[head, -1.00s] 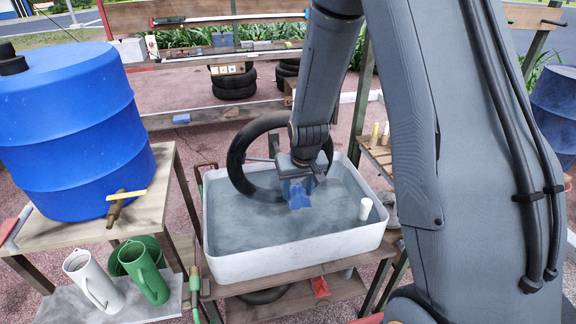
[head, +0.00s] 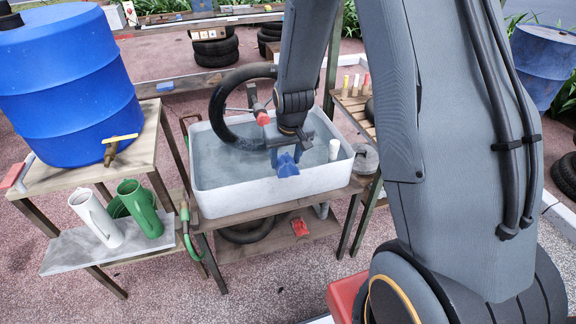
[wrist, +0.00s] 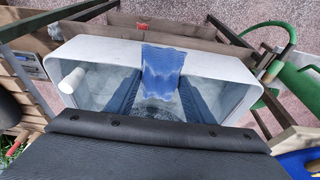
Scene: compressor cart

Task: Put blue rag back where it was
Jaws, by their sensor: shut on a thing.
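The blue rag (head: 287,167) hangs from my gripper (head: 284,152) at the front part of the white water tub (head: 255,196). In the wrist view the rag (wrist: 162,70) is spread between the two fingertips (wrist: 162,92) and overlaps the tub's rim. My gripper is shut on the rag. Whether the rag touches the rim or the water, I cannot tell. A dark inner tube (head: 222,107) stands partly in the tub at the back left. A white cylinder (head: 334,150) stands at the tub's right end.
The tub rests on a wooden table (head: 232,223) with a lower shelf holding a red item (head: 299,227). At left are a blue barrel (head: 65,85), a white jug (head: 95,217) and a green jug (head: 140,207). A wooden rack (head: 354,112) stands at right.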

